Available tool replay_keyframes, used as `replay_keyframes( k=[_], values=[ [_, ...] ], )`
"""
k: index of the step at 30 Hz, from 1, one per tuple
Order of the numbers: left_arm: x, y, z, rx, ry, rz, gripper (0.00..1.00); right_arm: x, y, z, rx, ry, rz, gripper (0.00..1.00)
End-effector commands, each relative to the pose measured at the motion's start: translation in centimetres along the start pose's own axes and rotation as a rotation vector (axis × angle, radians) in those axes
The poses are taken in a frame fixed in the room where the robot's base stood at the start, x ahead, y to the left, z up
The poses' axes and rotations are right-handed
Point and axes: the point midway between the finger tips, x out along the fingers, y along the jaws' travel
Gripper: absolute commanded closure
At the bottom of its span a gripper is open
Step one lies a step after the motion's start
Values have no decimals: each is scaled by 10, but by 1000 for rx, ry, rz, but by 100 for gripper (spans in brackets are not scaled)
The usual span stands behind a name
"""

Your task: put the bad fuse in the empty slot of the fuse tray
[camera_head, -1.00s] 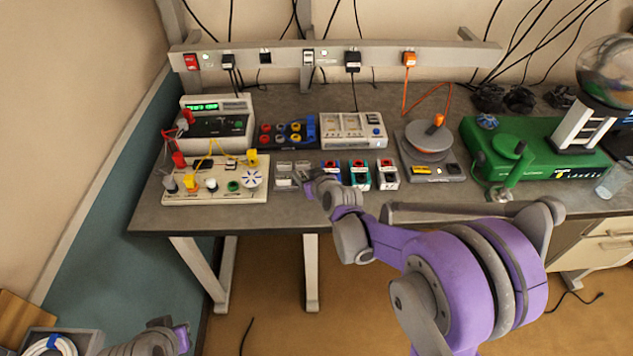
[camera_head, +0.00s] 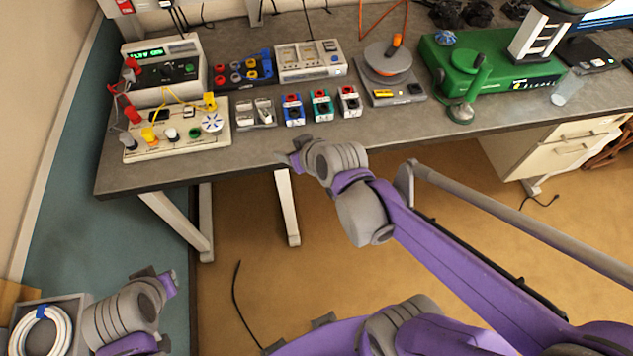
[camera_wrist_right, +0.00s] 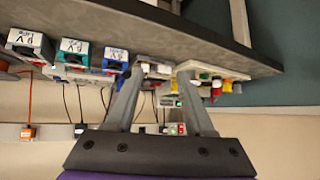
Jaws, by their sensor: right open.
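A small grey tray (camera_head: 254,124) with light-coloured pieces in it lies near the bench's front edge. It may be the fuse tray; I cannot make out its slots or an empty one. No bad fuse can be told apart. My right gripper (camera_head: 284,160) is just off the bench's front edge, nearer me than the tray. In the right wrist view its two fingers (camera_wrist_right: 160,75) stand apart with nothing seen held between them. My left gripper (camera_head: 163,280) is low at the left, away from the bench; its jaws are not clear.
Labelled blue (camera_head: 292,110), green (camera_head: 322,106) and red (camera_head: 350,102) boxes stand right of the tray. A wired board (camera_head: 180,150) is left of it. Behind are a black rack (camera_head: 222,86) and a pale instrument (camera_head: 310,74). The bench's front strip (camera_head: 340,135) is clear.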

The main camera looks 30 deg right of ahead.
Motion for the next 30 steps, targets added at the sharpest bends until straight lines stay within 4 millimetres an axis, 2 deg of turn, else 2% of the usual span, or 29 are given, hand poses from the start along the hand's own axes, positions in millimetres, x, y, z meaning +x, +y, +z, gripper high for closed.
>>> replay_keyframes(
  k=[1, 6, 10, 15, 30],
  values=[
    [0, 0, 0, 0, 0, 0, 100, -16, -6, 21, 6, -59, 3, 47],
    [0, 0, 0, 0, 0, 0, 100, -58, -10, 80, 41, -230, 50, 47],
    [0, 0, 0, 0, 0, 0, 100, -77, -8, 108, 60, -306, 89, 47],
    [0, 0, 0, 0, 0, 0, 100, -85, -6, 119, 71, -338, 109, 47],
    [0, 0, 0, 0, 0, 0, 100, -84, -6, 118, 70, -335, 107, 47]
  ],
)
